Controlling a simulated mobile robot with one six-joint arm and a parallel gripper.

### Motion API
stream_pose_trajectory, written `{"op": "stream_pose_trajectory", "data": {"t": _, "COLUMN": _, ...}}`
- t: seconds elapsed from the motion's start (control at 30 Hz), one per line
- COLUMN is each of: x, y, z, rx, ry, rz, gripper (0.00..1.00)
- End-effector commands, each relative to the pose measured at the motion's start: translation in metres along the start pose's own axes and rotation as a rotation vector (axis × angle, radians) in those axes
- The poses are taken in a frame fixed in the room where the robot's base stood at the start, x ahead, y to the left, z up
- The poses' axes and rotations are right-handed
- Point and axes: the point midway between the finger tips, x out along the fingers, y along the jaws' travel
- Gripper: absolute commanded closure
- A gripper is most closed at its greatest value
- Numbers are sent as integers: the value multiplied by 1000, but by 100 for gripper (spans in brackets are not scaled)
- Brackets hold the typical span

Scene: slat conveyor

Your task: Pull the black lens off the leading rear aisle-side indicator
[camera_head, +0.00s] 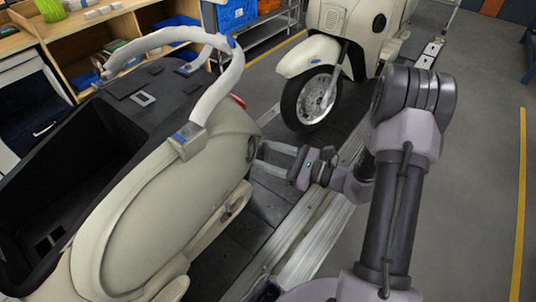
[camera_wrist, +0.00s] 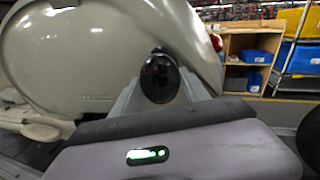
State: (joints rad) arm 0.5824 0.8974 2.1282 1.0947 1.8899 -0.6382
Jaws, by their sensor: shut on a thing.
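The black lens (camera_wrist: 160,78) is a round, glossy dark piece on the cream rear side panel (camera_wrist: 80,55) of the near scooter. In the wrist view it sits between my two fingers, with a short dark stem behind it against the panel. My gripper (camera_head: 264,155) reaches in from the right in the head view and is shut on the lens. The near scooter's cream body (camera_head: 190,190) fills the left of the head view. The lens is small there and partly hidden by my fingers.
A second cream scooter (camera_head: 335,50) stands behind on the slat conveyor (camera_head: 265,205). A white grab rail (camera_head: 215,85) arches over the near scooter. Shelves with blue bins (camera_head: 235,15) stand at the back. The grey floor (camera_head: 480,130) at right is clear.

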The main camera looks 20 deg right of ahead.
Motion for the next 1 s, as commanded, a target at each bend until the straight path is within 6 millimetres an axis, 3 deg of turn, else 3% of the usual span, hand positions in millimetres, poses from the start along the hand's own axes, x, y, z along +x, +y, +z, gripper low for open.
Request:
{"op": "stream_pose_trajectory", "data": {"t": 0.63, "x": -4, "y": 0, "z": 0, "rx": 0, "ry": 0, "rz": -1, "gripper": 82}}
{"op": "stream_pose_trajectory", "data": {"t": 1.0, "x": -23, "y": 0, "z": 1, "rx": 0, "ry": 0, "rz": -1, "gripper": 82}}
